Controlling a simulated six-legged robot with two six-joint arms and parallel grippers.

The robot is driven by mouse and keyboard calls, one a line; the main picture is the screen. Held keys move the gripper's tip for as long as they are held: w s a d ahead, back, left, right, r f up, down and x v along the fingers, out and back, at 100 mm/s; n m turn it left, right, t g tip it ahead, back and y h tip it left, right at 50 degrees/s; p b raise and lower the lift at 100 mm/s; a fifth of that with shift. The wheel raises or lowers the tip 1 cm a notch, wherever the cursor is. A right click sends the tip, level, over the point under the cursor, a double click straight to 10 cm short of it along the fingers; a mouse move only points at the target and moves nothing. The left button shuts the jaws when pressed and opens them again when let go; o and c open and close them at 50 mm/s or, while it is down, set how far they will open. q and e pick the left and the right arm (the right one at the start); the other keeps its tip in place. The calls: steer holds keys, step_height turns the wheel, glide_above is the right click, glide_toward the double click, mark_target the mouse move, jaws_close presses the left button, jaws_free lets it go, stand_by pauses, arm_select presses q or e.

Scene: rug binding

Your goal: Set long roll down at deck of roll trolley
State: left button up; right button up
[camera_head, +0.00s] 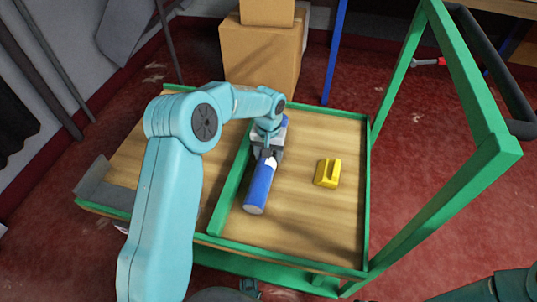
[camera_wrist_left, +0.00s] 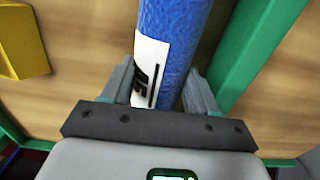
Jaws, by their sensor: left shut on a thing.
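The long roll (camera_head: 259,188) is blue with a pale end. It lies along the wooden deck (camera_head: 310,225) of the green-framed roll trolley, beside a green divider rail (camera_head: 230,190). My left gripper (camera_head: 266,154) is above the deck and shut around the roll's middle. In the left wrist view the blue roll (camera_wrist_left: 175,45), with a white label, runs between the two fingers (camera_wrist_left: 160,90). I cannot tell whether the roll touches the deck. My right gripper is not clearly visible; only a bit of teal arm shows at the lower right.
A yellow block (camera_head: 328,173) sits on the deck right of the roll, also seen in the left wrist view (camera_wrist_left: 22,45). The trolley's green upright frame (camera_head: 470,90) rises at the right. Cardboard boxes (camera_head: 260,55) stand behind. Deck space is free around the yellow block.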

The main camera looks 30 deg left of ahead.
arm_select(q)
steer(key=shift+f, duration=0.15)
steer(key=o, duration=1.2)
step_height(320, 180, up, 12)
steer(key=p, duration=0.3)
steer(key=shift+r, duration=0.2)
steer(key=shift+s, duration=0.1)
